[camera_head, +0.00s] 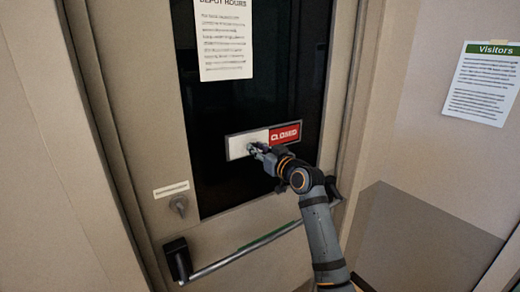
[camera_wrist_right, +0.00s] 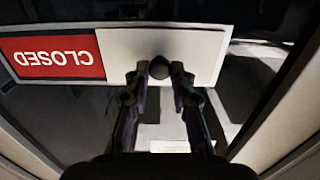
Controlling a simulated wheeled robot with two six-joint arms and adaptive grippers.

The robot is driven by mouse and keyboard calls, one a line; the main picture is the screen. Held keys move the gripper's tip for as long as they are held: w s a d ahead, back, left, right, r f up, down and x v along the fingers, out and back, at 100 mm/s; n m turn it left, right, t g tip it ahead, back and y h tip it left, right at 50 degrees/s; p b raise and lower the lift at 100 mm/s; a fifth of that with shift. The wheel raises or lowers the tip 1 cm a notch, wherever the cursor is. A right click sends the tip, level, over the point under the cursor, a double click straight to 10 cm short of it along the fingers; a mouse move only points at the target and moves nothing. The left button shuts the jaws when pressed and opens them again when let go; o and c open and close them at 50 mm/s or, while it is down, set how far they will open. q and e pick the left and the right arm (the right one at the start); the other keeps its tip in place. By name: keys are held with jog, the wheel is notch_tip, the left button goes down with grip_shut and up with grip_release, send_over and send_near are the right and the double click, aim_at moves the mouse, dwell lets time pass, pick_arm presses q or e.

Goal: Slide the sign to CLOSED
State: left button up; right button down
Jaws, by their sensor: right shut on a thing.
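The sign (camera_head: 234,146) is a framed horizontal panel on the door's dark glass. Its right part shows a red field with the word CLOSED (camera_head: 286,133); its left part is covered by a pale sliding plate. In the right wrist view the red CLOSED field (camera_wrist_right: 52,57) appears upside down, with the pale plate (camera_wrist_right: 130,48) beside it. My right gripper (camera_head: 256,150) is at the pale plate. In the right wrist view, its fingers (camera_wrist_right: 160,76) are shut on a dark round knob (camera_wrist_right: 160,67) on the plate. My left gripper is not in view.
A push bar (camera_head: 225,258) crosses the door below the sign, and a lock (camera_head: 179,205) sits at its left. A Depot Hours paper (camera_head: 223,45) hangs above the sign. A Visitors notice (camera_head: 483,85) is on the right wall.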

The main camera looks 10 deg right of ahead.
jog(key=shift+a+f, duration=0.1)
jog(key=c, duration=1.5)
grip_release()
jog(key=o, duration=0.3)
jog(key=shift+a, duration=0.25)
jog(key=shift+o, duration=0.2)
jog(key=v, duration=1.2)
